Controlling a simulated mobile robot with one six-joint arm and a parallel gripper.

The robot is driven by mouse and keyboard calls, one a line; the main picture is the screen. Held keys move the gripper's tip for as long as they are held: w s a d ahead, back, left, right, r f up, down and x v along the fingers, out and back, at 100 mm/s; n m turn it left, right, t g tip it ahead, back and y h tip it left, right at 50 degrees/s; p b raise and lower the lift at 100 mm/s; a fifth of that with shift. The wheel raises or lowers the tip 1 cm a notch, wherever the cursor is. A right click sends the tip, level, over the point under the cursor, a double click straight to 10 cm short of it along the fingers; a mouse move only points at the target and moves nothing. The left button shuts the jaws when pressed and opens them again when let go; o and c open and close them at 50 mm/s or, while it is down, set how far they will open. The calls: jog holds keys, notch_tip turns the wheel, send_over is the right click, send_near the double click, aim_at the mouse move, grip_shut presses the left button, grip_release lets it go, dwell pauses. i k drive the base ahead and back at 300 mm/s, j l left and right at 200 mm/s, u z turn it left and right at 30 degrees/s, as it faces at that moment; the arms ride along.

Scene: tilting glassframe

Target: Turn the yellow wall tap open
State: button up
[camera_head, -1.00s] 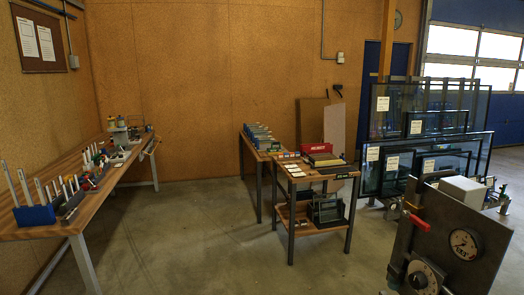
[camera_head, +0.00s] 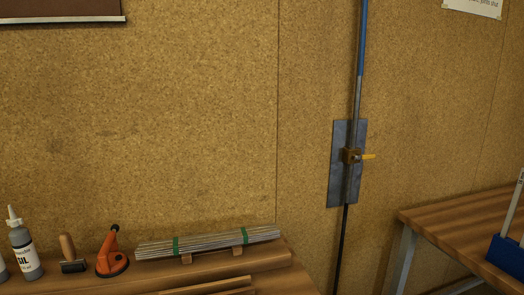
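The yellow wall tap (camera_head: 368,156) is on the cork-coloured wall, right of the middle in the head view. Its yellow lever points to the right, about level, across the upright pipe. The lever sits on a brass valve body (camera_head: 351,156) in front of a grey-blue metal plate (camera_head: 336,165). A pipe (camera_head: 360,50), blue at the top and grey lower down, comes down to the valve. A black hose or pipe (camera_head: 342,240) runs down below it. My gripper is not in view.
A wooden bench (camera_head: 200,270) at the lower left holds a bottle (camera_head: 22,245), a roller (camera_head: 70,255), an orange suction cup (camera_head: 112,255) and a bundle of strips (camera_head: 208,241). Another wooden table (camera_head: 450,225) stands at the right with a blue holder (camera_head: 508,255). The wall around the tap is clear.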

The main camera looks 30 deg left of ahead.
aim_at(372, 156)
jog(key=i+u, duration=0.3)
jog(key=u, duration=0.15)
jog(key=i+l, duration=0.15)
jog(key=l, duration=0.25)
jog(key=i+l+u, duration=0.1)
jog(key=l, duration=0.25)
jog(key=i+l+u, duration=0.1)
jog(key=l, duration=0.3)
